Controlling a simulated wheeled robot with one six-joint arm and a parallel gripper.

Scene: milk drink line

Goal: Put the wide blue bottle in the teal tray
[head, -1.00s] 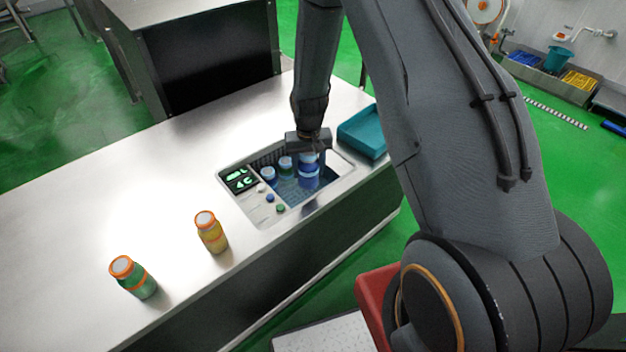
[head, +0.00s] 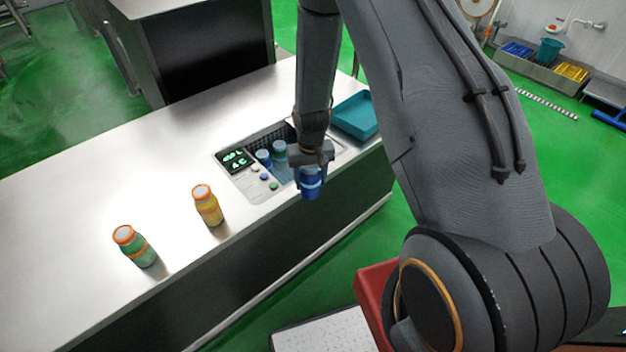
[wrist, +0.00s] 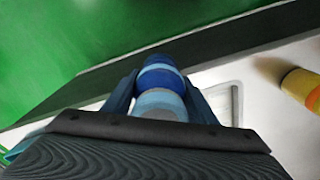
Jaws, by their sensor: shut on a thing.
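The wide blue bottle (head: 311,184) hangs in my gripper (head: 312,166), above and in front of the cooler well, near the counter's front edge. In the wrist view the blue bottle (wrist: 160,82) sits between the two fingers of my gripper (wrist: 160,98), which is shut on it. Its pale blue band and light cap show there. The teal tray (head: 357,115) stands on the counter behind and to the right of my gripper. Its visible inside looks empty, and my arm covers a small part of its right side.
A yellow bottle (head: 208,205) and a green bottle (head: 134,246) with orange caps stand on the counter's left. The counter (head: 110,180) is otherwise clear.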

